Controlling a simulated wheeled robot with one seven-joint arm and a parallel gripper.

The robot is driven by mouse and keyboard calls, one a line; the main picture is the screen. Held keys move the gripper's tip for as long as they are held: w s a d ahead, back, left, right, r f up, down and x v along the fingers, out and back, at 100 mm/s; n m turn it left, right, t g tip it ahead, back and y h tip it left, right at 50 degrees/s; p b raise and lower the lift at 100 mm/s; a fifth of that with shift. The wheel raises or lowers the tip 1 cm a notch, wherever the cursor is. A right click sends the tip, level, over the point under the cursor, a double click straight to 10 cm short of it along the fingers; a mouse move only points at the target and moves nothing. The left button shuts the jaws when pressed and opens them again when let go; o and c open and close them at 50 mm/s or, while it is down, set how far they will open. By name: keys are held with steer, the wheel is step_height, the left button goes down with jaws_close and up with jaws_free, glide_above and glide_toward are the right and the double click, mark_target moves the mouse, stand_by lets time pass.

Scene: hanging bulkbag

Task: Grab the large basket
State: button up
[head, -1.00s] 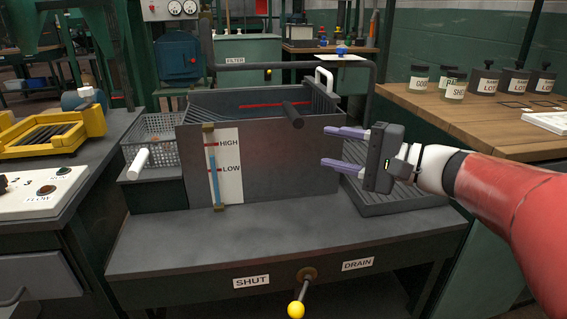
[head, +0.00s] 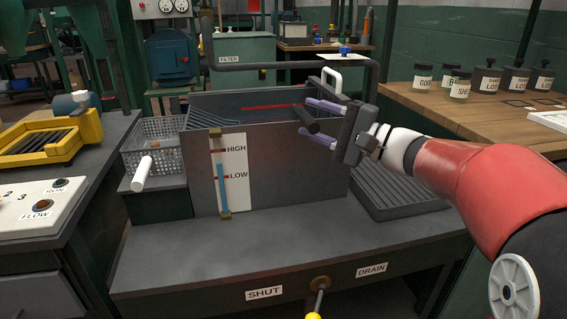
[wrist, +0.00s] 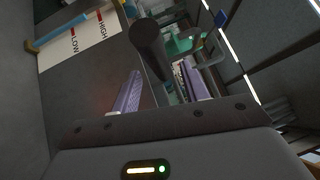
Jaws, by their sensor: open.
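A grey tank (head: 285,170) stands on the bench with a HIGH/LOW level gauge (head: 229,172) on its front. A thick dark cylindrical handle (head: 311,122) sticks out over the tank's front rim; whatever it joins inside is mostly hidden, so I cannot tell if it is the large basket's. My gripper (head: 305,117) is open at this handle, one finger above and one below it in the head view. In the wrist view the handle (wrist: 150,48) shows between and ahead of the open fingers. I see no firm grip. A wire basket (head: 160,140) with a white handle (head: 142,174) sits left of the tank.
A ribbed drain tray (head: 400,186) lies right of the tank, under my arm. A wooden bench (head: 450,118) with jars is at right. A yellow-framed unit (head: 45,138) is at left. The bench front is clear.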

mark_target(301, 108)
steer(key=x, duration=0.3)
steer(key=shift+w+a+r+p, duration=0.15)
steer(key=shift+w+p, duration=0.15)
jaws_close()
